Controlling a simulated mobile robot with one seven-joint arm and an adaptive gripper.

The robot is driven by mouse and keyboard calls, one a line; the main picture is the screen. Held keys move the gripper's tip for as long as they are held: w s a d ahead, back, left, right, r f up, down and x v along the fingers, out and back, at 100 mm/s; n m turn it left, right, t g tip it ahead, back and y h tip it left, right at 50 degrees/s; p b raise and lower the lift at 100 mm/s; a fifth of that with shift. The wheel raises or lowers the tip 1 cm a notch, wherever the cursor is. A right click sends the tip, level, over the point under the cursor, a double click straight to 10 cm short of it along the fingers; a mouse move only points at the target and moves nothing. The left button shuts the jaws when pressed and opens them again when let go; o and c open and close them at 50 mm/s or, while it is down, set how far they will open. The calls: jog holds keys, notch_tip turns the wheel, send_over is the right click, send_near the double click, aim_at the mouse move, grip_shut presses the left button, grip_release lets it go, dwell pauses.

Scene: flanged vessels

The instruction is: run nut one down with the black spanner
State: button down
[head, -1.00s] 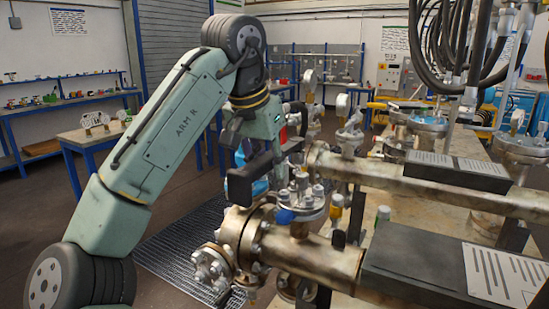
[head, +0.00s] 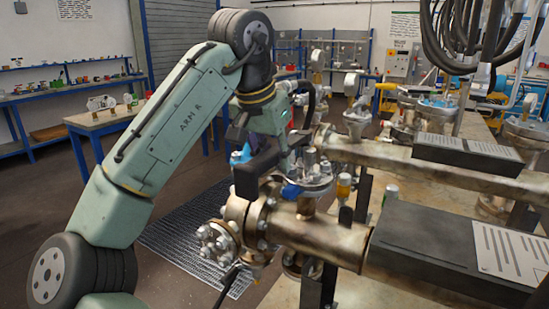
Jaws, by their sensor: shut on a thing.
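My gripper (head: 262,168) hangs at the end of my arm, beside and just left of a small upright flange (head: 305,182) with several bolts and nuts and a blue part (head: 291,192) on its near side. My gripper is shut, and a dark bar-like shape shows at its jaws; I cannot clearly separate the black spanner from the black fingers. I cannot tell which nut is nut one, nor whether the spanner touches any nut. The flange stands on a brassy horizontal vessel (head: 320,238) with a large bolted end flange (head: 243,215).
A second pipe (head: 400,165) runs behind the vessel. Dark boxes (head: 425,245) with pale slatted plates stand at the right. Black hoses (head: 450,40) hang at upper right. A metal grating (head: 185,235) lies on the floor at left, with open floor around it.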

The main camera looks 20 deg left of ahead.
jog(key=shift+f, duration=0.15)
jog(key=shift+f+b, duration=0.8)
jog(key=shift+f, duration=0.2)
